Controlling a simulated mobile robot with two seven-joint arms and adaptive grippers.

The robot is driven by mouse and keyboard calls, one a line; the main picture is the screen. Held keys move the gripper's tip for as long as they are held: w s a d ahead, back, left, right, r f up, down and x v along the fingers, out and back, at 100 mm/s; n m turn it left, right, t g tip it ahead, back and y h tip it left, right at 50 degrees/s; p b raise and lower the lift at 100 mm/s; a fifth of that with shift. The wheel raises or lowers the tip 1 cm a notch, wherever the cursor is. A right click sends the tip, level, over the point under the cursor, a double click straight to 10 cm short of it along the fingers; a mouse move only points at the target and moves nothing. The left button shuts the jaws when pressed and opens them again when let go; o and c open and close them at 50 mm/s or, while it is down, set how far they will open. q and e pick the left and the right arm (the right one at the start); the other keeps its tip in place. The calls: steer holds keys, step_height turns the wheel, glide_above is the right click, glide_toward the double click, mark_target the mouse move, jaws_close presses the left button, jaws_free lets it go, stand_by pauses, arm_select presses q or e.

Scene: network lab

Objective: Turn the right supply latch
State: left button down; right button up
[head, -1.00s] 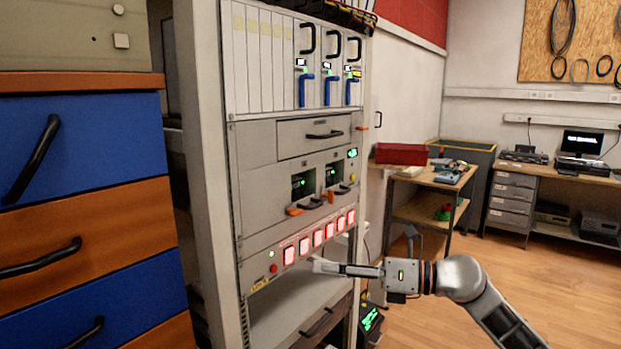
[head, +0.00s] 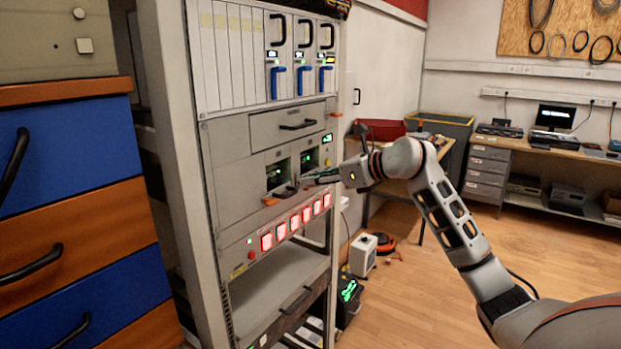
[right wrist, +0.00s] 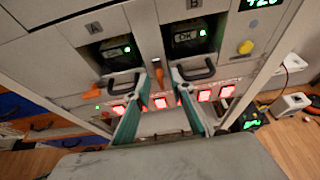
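The right supply latch (right wrist: 159,77) is a small orange lever on the rack's supply panel, left of the module marked B, pointing up and down in the right wrist view. My right gripper (right wrist: 159,74) is open, with a teal-padded finger on either side of this latch; I cannot tell whether they touch it. In the head view my right gripper (head: 308,180) is at the supply panel and mostly hides this latch. My left gripper is out of view.
Black handles (right wrist: 195,72) sit close beside the gripper under the modules. A row of red lit switches (head: 294,223) runs below. A blue and orange drawer cabinet (head: 70,190) stands at left. The floor right of the rack (head: 400,285) has clear room.

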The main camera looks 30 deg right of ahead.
steer(key=shift+w+a+f, duration=0.25)
steer(key=shift+w, duration=0.3)
jaws_close()
